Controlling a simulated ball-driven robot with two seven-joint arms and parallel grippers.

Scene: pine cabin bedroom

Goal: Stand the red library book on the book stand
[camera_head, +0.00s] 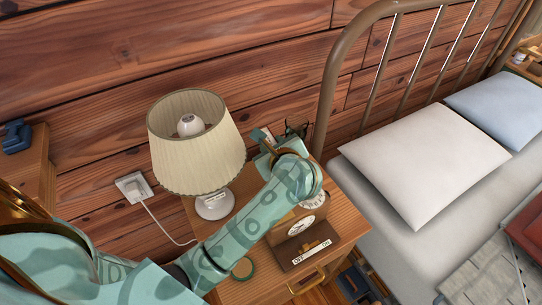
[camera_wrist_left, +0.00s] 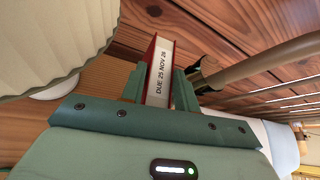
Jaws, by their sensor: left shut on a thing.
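The red library book (camera_wrist_left: 152,52) shows in the left wrist view, with a white strip reading "DUE 25 NOV 26". It is upright between the two fingers of my left gripper (camera_wrist_left: 160,90), which is shut on it. In the head view my left gripper (camera_head: 268,142) is over the back of the wooden nightstand, right of the lamp. My own arm hides most of the book there. A thin dark wire-like thing (camera_head: 297,128) shows just beyond the gripper; I cannot tell whether it is the book stand. My right gripper is not in view.
A lamp (camera_head: 196,145) with a pleated shade stands close left of the gripper. A wooden box with a dial and an OFF/ON label (camera_head: 304,257) is at the nightstand's front (camera_head: 345,240). A green ring (camera_head: 242,268) lies near it. The bed's metal frame (camera_head: 328,90) is to the right.

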